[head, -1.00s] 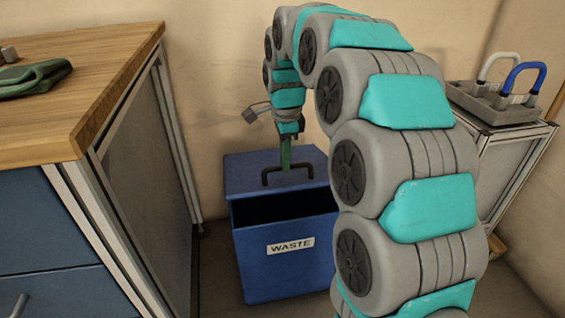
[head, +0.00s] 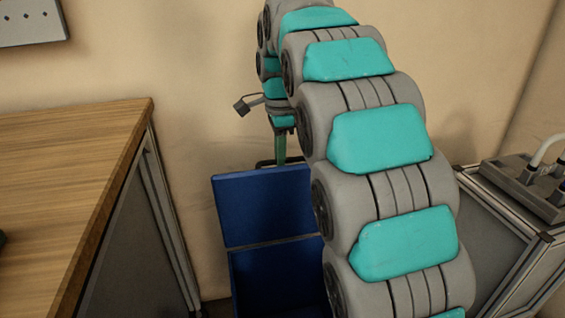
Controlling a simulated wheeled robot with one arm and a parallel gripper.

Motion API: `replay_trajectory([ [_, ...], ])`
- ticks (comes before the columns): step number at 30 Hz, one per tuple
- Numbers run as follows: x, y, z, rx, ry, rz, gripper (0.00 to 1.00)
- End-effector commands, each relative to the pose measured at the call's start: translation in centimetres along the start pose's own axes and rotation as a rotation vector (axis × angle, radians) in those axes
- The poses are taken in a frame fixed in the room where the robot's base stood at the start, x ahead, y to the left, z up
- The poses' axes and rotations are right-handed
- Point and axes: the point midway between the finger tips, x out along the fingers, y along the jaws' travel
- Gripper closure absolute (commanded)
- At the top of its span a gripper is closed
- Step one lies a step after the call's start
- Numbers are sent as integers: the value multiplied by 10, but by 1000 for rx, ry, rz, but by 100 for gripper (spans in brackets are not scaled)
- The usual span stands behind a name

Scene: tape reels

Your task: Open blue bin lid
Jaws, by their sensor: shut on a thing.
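The blue bin (head: 280,280) stands on the floor against the wall, its lower part cut off by the picture's bottom edge. Its lid (head: 262,208) is raised steeply at the back, with its blue inner face toward me and the bin's mouth open below. The dark lid handle (head: 264,163) shows just above the lid's upper edge, partly hidden behind it. My gripper (head: 281,160) points down at the handle with its green fingers and is shut on it. The finger ends are hidden behind the lid, and my arm covers the bin's right side.
A wood-topped workbench (head: 75,170) stands close on the left. A grey cabinet (head: 500,255) on the right carries a grey tray (head: 525,185) with handled tools. The wall is close behind the bin. A grey panel (head: 30,22) hangs at upper left.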

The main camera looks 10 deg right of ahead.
Motion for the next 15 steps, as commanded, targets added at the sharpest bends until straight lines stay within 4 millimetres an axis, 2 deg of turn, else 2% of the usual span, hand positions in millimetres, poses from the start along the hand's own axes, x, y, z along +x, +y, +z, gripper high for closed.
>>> replay_trajectory([
  [9, 0, -49, 0, 0, 0, 2, 100],
  [15, 5, -70, 0, 1, 0, 5, 100],
])
